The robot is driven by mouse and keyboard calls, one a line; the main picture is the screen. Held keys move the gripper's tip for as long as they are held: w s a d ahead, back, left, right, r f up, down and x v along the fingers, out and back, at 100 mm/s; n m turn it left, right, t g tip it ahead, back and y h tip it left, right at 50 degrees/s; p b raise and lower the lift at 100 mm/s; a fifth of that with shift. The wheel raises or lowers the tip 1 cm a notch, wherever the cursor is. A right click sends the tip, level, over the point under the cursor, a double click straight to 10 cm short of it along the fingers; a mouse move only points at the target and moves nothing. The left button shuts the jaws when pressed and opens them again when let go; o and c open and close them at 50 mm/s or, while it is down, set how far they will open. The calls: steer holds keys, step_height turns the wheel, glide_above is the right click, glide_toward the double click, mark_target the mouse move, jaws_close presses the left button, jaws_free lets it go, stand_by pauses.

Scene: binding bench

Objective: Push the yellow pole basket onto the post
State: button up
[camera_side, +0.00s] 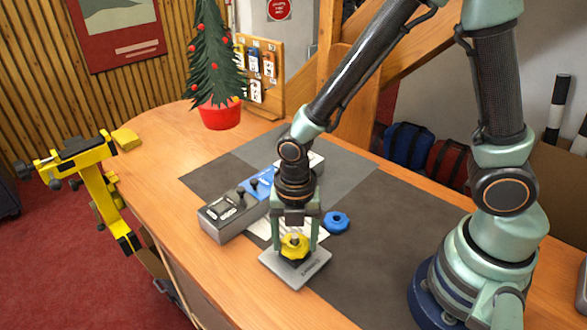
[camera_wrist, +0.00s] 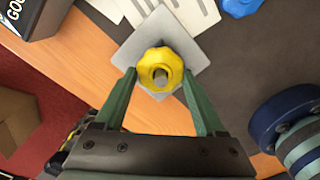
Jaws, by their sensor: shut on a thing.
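The yellow pole basket (camera_side: 295,245) is a lobed ring with a central hole. My gripper (camera_side: 294,239) is shut on it, one green finger on each side. It also shows between the fingertips in the wrist view (camera_wrist: 148,69). The grey end of the post (camera_wrist: 161,77) shows inside its hole, so the basket appears to be around the post's top. The post stands on a square grey plate (camera_side: 312,266), which also shows in the wrist view (camera_wrist: 180,40). I cannot tell how far down the post the basket sits.
A blue lobed basket (camera_side: 336,222) lies on the dark mat to the right. White papers lie beside the plate. The bench's front edge is close.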

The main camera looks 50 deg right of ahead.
mark_target(295, 238)
steer(key=shift+f, duration=0.1)
stand_by(0.3)
steer(key=o, duration=1.3)
step_height(295, 238, up, 12)
steer(key=shift+f, duration=0.25)
stand_by(0.4)
